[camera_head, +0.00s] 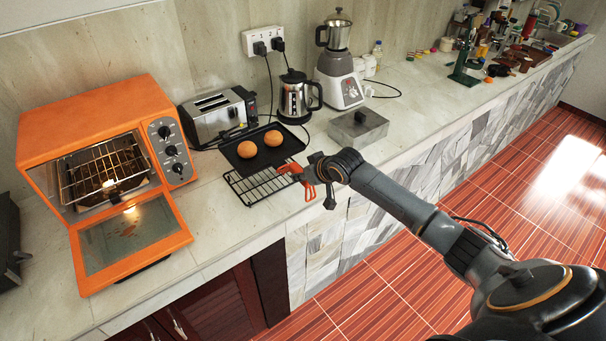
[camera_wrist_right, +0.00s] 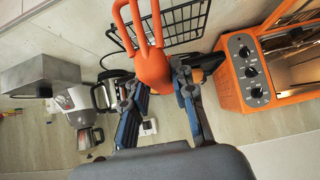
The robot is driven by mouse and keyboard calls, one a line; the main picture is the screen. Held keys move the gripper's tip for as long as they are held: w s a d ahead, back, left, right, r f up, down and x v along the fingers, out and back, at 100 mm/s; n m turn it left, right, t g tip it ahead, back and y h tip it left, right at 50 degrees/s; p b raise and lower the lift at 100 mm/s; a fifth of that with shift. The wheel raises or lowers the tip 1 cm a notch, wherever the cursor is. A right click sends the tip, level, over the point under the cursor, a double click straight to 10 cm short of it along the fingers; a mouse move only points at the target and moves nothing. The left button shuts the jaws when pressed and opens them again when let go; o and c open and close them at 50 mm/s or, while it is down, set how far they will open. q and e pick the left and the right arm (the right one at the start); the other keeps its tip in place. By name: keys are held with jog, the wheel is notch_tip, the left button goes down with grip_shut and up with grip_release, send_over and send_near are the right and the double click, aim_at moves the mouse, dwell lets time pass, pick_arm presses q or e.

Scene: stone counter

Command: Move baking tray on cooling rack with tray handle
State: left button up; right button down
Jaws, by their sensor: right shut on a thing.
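The baking tray (camera_head: 285,146) is black and holds two round buns (camera_head: 247,149). It lies at the back part of the black wire cooling rack (camera_head: 258,187), whose front bars show bare; whether it rests fully on the rack I cannot tell. My right gripper (camera_head: 318,165) is shut on the orange-red tray handle (camera_head: 309,188), at the right side of the rack. The handle also shows between my blue fingers in the right wrist view (camera_wrist_right: 150,62). Whether the handle touches the tray is hard to see. My left gripper is not in view.
An orange toaster oven (camera_head: 95,120) with its door (camera_head: 135,236) folded down stands at the left. Behind the tray are a toaster (camera_head: 215,115), a kettle (camera_head: 296,98) and a blender (camera_head: 338,75). A grey box (camera_head: 358,128) stands to the right. Counter in front of the oven is narrow.

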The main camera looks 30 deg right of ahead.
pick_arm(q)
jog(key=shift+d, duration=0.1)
pick_arm(e)
jog(key=shift+d, duration=0.2)
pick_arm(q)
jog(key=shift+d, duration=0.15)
pick_arm(e)
jog(key=shift+a+r, duration=0.15)
jog(key=shift+a, duration=0.05)
pick_arm(q)
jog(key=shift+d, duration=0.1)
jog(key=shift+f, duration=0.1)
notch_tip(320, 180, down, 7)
jog(key=b, duration=0.7)
pick_arm(e)
notch_tip(320, 180, down, 12)
jog(key=shift+r, duration=0.25)
dwell(2.0)
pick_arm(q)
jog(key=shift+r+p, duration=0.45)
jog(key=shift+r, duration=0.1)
pick_arm(e)
jog(key=shift+s+f+g, duration=0.2)
jog(key=shift+f+g, duration=0.05)
jog(key=shift+g, duration=0.05)
